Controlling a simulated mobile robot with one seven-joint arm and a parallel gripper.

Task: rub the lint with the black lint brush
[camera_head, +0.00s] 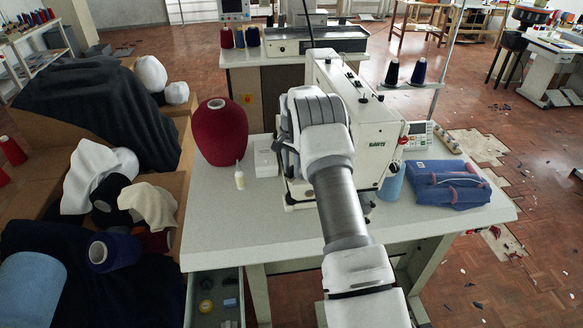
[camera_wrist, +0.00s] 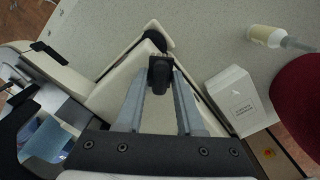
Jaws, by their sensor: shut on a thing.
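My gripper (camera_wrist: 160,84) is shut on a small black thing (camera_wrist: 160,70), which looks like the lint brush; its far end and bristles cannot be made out. The brush is over the cream sewing machine (camera_head: 343,118), whose cream body also shows around the fingers in the wrist view (camera_wrist: 120,78). A dark rounded part (camera_wrist: 155,34) shows just beyond the brush; I cannot tell whether it touches it. In the head view my arm hides the fingers and the brush. No lint can be made out in either view.
The white table (camera_head: 235,222) holds a red thread cone (camera_head: 220,132), a small bottle (camera_head: 239,177), a white box (camera_wrist: 240,97), a blue cone (camera_head: 391,183) and folded denim (camera_head: 447,184). An open drawer (camera_head: 215,290) is below the front edge. Free tabletop lies at front left.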

